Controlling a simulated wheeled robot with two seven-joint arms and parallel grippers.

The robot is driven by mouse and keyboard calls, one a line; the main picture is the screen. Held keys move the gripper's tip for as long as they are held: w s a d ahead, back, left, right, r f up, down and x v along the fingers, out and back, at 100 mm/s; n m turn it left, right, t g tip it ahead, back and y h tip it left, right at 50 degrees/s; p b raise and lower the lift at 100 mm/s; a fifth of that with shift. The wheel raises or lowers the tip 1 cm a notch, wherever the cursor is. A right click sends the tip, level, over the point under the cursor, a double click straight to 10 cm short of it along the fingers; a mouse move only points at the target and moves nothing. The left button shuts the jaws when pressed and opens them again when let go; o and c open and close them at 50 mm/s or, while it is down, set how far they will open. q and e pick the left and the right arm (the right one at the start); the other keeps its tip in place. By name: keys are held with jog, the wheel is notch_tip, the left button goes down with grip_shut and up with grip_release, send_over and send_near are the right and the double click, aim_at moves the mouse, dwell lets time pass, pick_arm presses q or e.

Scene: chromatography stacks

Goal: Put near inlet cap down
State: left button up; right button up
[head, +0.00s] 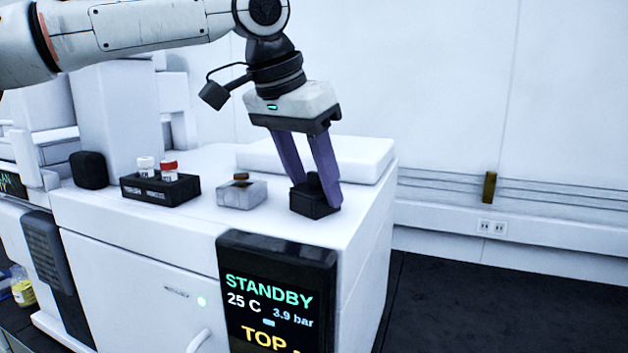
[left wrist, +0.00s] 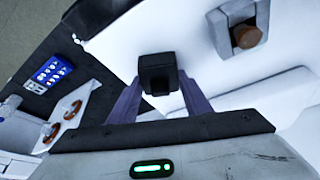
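The inlet cap is a black block with a narrower raised top (head: 313,205); it is at the right of the white instrument's top, near the front edge. It also shows in the left wrist view (left wrist: 157,74), between the fingertips. My left gripper (head: 314,182) points down with its two purple fingers on either side of the cap's raised part, and it looks shut on it. The cap is upright; its underside is hidden, and it looks to be at the surface, though a small gap cannot be ruled out. My right gripper is in neither view.
A grey block with a brown round piece (head: 242,191) stands left of the cap. Farther left is a black rack (head: 160,189) with white- and red-capped vials. A raised white slab (head: 350,158) lies behind the cap. The instrument's front carries a display (head: 275,300).

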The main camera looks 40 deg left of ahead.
pick_arm(q)
jog(key=o, duration=0.4)
jog(key=shift+c, duration=0.2)
jog(key=shift+r, duration=0.1)
jog(key=v, duration=1.2)
